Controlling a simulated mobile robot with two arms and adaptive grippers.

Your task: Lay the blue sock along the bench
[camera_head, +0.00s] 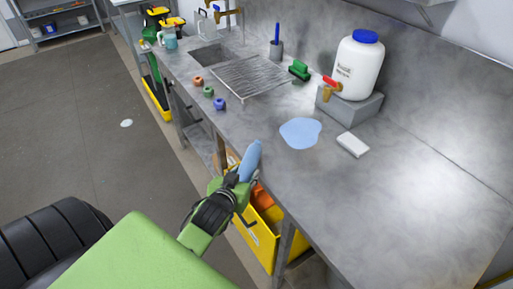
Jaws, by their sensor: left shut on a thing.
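The blue sock (251,160) is a slim, light blue piece that sticks up from my left gripper (237,179). My left gripper is shut on its lower end, at the front edge of the grey metal bench (400,206). The sock's upper end overlaps the bench edge in the picture; I cannot tell if it touches the bench. The gripper hides the sock's lower end. My right gripper is not in view.
A flat pale blue patch (300,132) and a white block (352,145) lie on the bench. A white jug (357,70) with a red tap stands behind. A yellow bin (262,236) is below the edge. The bench's right part is clear.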

